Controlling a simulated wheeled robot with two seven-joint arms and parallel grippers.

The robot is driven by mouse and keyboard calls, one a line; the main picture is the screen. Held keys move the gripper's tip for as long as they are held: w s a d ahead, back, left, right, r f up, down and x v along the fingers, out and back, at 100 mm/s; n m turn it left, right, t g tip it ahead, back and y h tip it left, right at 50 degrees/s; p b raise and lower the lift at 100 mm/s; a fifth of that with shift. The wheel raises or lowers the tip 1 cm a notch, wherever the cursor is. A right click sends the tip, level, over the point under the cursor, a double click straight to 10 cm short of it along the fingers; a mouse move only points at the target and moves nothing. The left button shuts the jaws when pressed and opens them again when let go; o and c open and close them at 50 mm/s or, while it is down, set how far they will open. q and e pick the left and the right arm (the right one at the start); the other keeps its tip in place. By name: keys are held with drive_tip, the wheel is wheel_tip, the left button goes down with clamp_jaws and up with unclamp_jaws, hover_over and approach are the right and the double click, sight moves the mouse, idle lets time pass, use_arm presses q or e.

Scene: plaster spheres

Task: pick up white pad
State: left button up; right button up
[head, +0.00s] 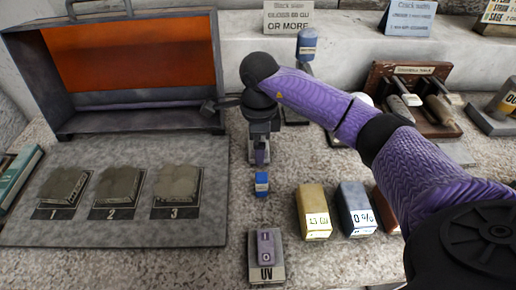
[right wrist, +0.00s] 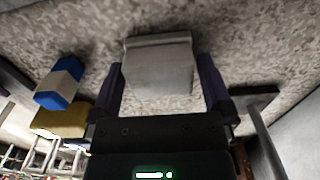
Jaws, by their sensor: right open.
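The white pad (right wrist: 160,68) is a pale grey-white block with a ridge along its far edge in the right wrist view. My right gripper (right wrist: 163,82) is open, with one purple finger on each side of the pad. I cannot tell whether either finger touches it. In the head view my right gripper (head: 262,152) points down at the stone counter beside the metal box. It hides most of the pad there; only a pale sliver shows beside the fingers. My left gripper is not in view.
A small blue block (head: 262,184) stands just in front of the gripper. Behind stands a blue-topped bottle (head: 307,42). The open metal box (head: 120,120) is at left. Yellow (head: 313,208) and blue-grey (head: 356,206) boxes and a UV block (head: 266,262) are nearer.

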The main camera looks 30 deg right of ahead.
drive_tip(key=c, duration=1)
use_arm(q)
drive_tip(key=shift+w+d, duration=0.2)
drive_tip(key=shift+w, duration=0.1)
use_arm(e)
wheel_tip(320, 180, up, 10)
drive_tip(key=p, duration=0.3)
drive_tip(key=shift+r, duration=0.1)
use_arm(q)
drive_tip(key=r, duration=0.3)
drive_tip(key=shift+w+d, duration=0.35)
